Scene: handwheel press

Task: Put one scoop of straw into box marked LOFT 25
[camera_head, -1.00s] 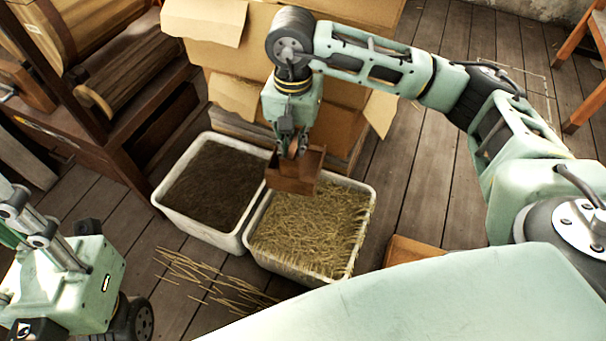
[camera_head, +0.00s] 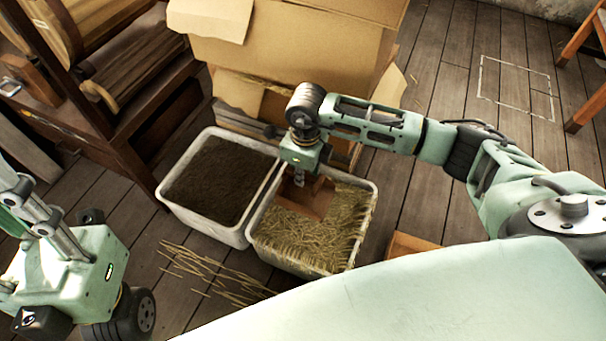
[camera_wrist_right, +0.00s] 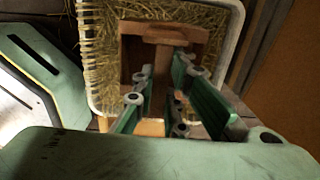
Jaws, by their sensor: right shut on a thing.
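The straw (camera_head: 335,229) fills a white tub (camera_head: 369,235) in the middle of the head view. A brown wooden scoop (camera_head: 311,199) sits down in the straw at the tub's back left part. My right gripper (camera_head: 299,178) is above the scoop, shut on it; the grip itself is small in the head view. In the right wrist view the scoop (camera_wrist_right: 165,38) shows beyond the right gripper's fingers (camera_wrist_right: 165,95), with straw around it. My left arm is at the left edge of the head view, its fingertips not visible. No label reading LOFT 25 is legible.
A second white tub of dark material (camera_head: 222,182) stands against the straw tub's left side. Cardboard boxes (camera_head: 290,55) are stacked behind. Loose stalks (camera_head: 215,272) lie on the plank floor. A wooden box (camera_head: 408,246) is at the right.

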